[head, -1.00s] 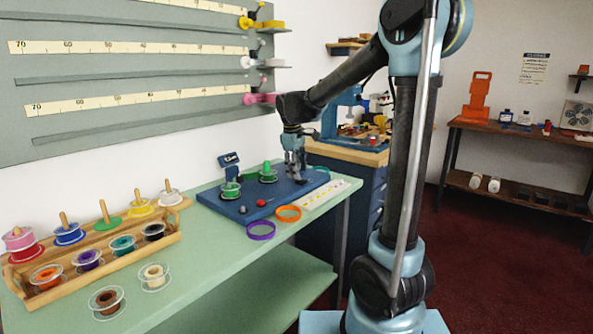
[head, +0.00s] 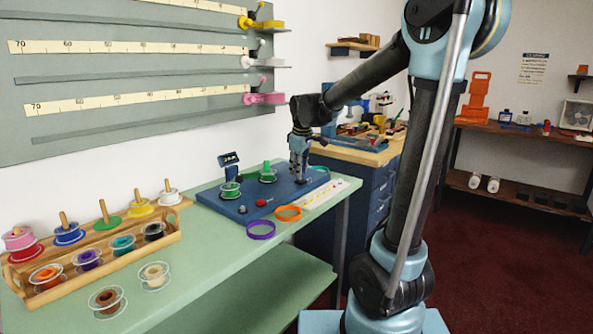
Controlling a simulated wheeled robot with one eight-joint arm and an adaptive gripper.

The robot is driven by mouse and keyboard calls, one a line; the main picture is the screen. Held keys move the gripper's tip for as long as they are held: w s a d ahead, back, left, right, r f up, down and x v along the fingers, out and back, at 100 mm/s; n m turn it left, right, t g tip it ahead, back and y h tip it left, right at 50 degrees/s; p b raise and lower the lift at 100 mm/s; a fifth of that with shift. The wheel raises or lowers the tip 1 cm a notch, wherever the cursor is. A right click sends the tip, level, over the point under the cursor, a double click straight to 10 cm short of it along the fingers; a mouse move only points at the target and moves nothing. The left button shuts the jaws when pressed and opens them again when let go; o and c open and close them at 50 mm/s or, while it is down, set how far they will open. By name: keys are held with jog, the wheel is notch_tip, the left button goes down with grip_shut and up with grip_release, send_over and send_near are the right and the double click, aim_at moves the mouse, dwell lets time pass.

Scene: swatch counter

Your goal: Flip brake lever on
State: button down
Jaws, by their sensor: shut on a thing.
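The blue winding board (head: 230,207) lies on the green counter. My gripper (head: 300,181) points down over the right part of this board, with its fingers low and close together. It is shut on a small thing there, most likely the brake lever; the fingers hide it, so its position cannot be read. A red knob (head: 261,202) shows near the board's front edge, to the left of my gripper and apart from it.
A purple ring (head: 261,230) and an orange ring (head: 288,213) lie at the board's front edge, near a pale strip (head: 325,194). A wooden rack (head: 95,260) with several spools stands on the left of the green counter (head: 215,260). A ruled wall board (head: 140,75) hangs behind.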

jog(key=d+t+y, duration=0.1)
jog(key=t+y, duration=0.1)
jog(key=shift+s+d+r+y, duration=0.1)
jog(key=shift+s+d+y, duration=0.2)
jog(key=shift+s+d, duration=0.1)
jog(key=shift+s+d+f+m+t+y, duration=0.15)
jog(key=shift+s+d+m+t+y, duration=0.15)
jog(key=shift+t+y, duration=0.45)
jog(key=shift+s+d+f+m+t+y, duration=0.1)
jog(key=shift+s+d+t+y, duration=0.1)
jog(key=shift+d+t+y, duration=0.4)
jog(key=shift+a+t, duration=0.2)
jog(key=shift+t, duration=0.05)
jog(key=c, duration=1.5)
grip_release()
jog(key=shift+f, duration=0.1)
jog(key=shift+o, duration=0.2)
jog(key=shift+s, duration=0.15)
jog(key=v, duration=1.1)
jog(key=shift+d+r, duration=0.2)
jog(key=shift+d, duration=0.2)
jog(key=shift+s, duration=0.1)
